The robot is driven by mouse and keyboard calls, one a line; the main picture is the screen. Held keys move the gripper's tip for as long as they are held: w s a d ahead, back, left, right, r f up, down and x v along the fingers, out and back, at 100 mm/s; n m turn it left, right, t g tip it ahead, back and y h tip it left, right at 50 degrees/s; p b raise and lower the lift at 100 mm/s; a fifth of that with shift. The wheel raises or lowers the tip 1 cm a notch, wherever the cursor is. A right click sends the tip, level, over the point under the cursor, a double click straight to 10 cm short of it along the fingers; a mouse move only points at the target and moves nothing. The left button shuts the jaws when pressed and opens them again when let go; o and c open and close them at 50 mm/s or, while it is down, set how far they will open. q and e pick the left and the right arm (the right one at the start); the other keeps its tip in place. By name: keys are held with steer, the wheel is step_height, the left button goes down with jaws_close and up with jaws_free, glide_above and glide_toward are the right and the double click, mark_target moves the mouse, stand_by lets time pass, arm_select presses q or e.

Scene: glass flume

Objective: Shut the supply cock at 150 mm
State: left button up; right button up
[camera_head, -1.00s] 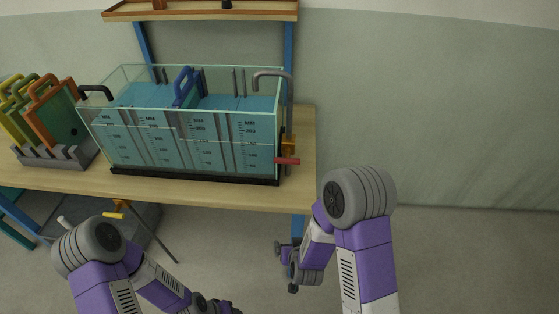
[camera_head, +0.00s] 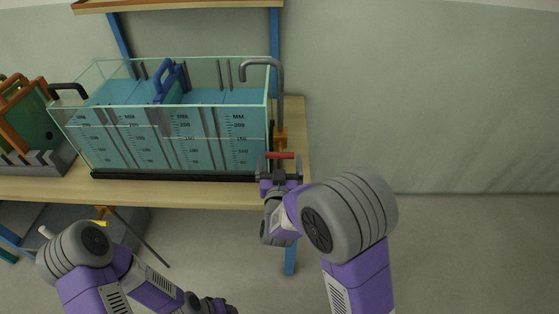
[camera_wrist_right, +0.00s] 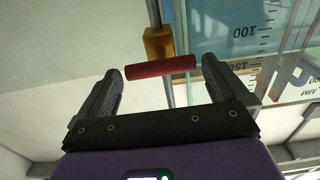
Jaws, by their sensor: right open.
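The supply cock has a brass body (camera_head: 280,136) on the grey pipe at the tank's right end and a red lever (camera_head: 282,155). The lever lies crosswise to the pipe; the wrist view shows the lever (camera_wrist_right: 160,67) and brass body (camera_wrist_right: 158,44) too. My right gripper (camera_head: 279,168) is open at the lever. In the wrist view its fingers (camera_wrist_right: 162,78) stand either side of the lever, with small gaps. The glass flume (camera_head: 160,150) holds blue water and has millimetre scales. My left gripper (camera_head: 216,305) is low at the bottom edge, its jaws unclear.
A blue gate (camera_head: 165,83) stands in the flume. A grey spout (camera_head: 262,63) bends over its right end. A rack (camera_head: 38,165) with coloured plates stands at left on the wooden bench (camera_head: 180,191). Floor and wall right of the bench are free.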

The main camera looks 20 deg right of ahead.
steer(key=shift+w+d, duration=0.2)
steer(key=shift+w, duration=0.45)
steer(key=c, duration=0.8)
steer(key=shift+r+n+p, duration=0.15)
steer(key=shift+n+p, duration=0.7)
steer(key=shift+n, duration=0.25)
steer(key=shift+c, duration=0.2)
steer(key=shift+n+p, duration=0.4)
steer(key=shift+n, duration=0.5)
steer(key=o, duration=0.8)
